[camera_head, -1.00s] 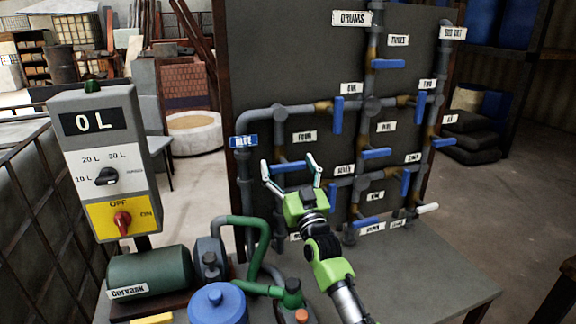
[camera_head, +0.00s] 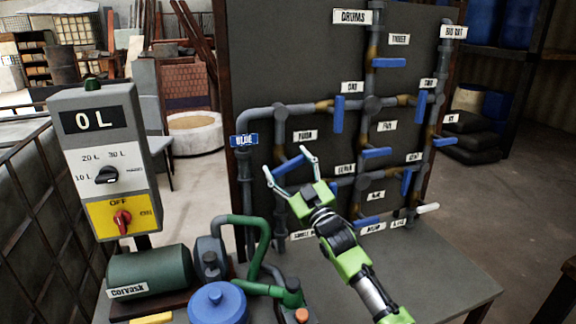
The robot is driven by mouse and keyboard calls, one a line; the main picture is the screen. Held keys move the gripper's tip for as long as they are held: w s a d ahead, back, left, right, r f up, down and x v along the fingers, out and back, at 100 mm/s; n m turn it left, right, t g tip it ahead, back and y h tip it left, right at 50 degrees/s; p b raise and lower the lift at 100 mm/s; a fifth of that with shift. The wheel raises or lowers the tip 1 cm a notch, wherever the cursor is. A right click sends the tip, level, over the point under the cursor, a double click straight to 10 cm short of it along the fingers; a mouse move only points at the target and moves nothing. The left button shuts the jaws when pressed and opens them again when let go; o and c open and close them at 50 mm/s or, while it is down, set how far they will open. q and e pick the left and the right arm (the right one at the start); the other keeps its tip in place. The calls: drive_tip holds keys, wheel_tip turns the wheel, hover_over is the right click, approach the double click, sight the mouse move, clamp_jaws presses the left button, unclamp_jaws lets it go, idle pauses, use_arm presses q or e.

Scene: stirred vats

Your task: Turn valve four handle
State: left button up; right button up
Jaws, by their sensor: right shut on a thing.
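The valve four handle (camera_head: 288,166) is a blue lever on the grey pipes, just under the "FOUR" label (camera_head: 304,136). It is tilted, with its right end higher than its left. My right gripper (camera_head: 291,165) is shut on this handle, with one finger at each end of it. My green right arm reaches up to it from the lower right. My left gripper is not in view.
The dark panel (camera_head: 285,60) carries several other blue handles, such as the one under "ONE" (camera_head: 338,114) and the one under "FIVE" (camera_head: 376,153).

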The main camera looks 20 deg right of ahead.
drive_tip(key=n+g+y+p, duration=0.1)
drive_tip(key=n, duration=0.3)
drive_tip(key=shift+r+y, duration=0.1)
drive_tip(key=shift+y, duration=0.3)
drive_tip(key=n+g+y+p, duration=0.1)
drive_tip(key=n, duration=0.2)
drive_tip(key=shift+n+p, duration=0.3)
drive_tip(key=shift+p, duration=0.05)
drive_tip(key=n+g+p, duration=0.1)
drive_tip(key=n+p, duration=0.1)
drive_tip(key=n+g+p, duration=0.1)
drive_tip(key=n+p, duration=0.2)
drive_tip(key=shift+a+n+y, duration=0.2)
drive_tip(key=shift+n+y, duration=0.1)
drive_tip(key=shift+y, duration=0.1)
drive_tip(key=shift+f+n+g+p, duration=0.25)
drive_tip(key=shift+n+g+p, duration=0.25)
drive_tip(key=shift+n+p, duration=0.35)
drive_tip(key=shift+f+n+p, duration=0.2)
drive_tip(key=shift+n+p, duration=0.25)
drive_tip(key=shift+p, duration=0.05)
drive_tip(key=o, duration=1.1)
